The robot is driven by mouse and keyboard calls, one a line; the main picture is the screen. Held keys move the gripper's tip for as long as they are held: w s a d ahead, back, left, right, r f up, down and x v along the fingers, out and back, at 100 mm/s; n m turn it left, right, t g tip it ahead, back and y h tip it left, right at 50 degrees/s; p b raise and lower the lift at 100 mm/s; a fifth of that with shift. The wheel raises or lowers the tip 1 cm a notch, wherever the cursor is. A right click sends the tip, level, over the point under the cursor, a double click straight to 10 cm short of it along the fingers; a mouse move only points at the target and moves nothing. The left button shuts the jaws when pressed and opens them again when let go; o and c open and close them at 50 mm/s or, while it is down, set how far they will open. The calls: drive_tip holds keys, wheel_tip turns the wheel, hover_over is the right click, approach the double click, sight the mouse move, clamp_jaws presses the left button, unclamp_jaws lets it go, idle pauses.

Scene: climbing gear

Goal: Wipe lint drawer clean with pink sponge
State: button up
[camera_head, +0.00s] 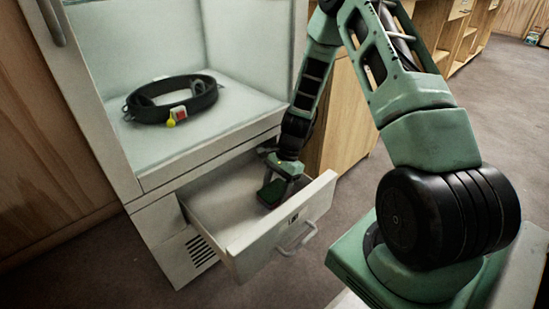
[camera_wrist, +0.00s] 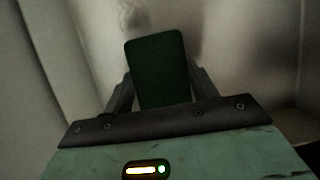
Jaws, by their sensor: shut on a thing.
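The lint drawer (camera_head: 255,252) is pulled out below the cabinet's open compartment, its handle facing the lower right. My gripper (camera_head: 276,187) reaches down into the drawer. In the wrist view my gripper (camera_wrist: 160,92) is shut on a dark green, flat rectangular block (camera_wrist: 157,62) with rounded corners. No pink sponge shows. In the wrist view a grey smudge (camera_wrist: 134,14) marks the pale surface beyond the block. I cannot tell whether the block touches the drawer floor.
A black belt-like loop (camera_head: 172,98) with a red-and-white piece and yellow tag lies in the white cabinet's compartment (camera_head: 240,100). The drawer walls stand close around my gripper. Wooden cabinetry (camera_head: 345,120) stands behind my arm. Brown floor (camera_head: 100,265) is clear at the lower left.

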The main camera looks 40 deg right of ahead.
wheel_tip(320, 180, up, 3)
drive_tip(key=shift+f+p, duration=0.1)
drive_tip(key=shift+p, duration=0.75)
wheel_tip(320, 180, up, 5)
drive_tip(key=p, duration=0.5)
drive_tip(key=shift+r+p, duration=0.2)
drive_tip(key=shift+p, duration=0.1)
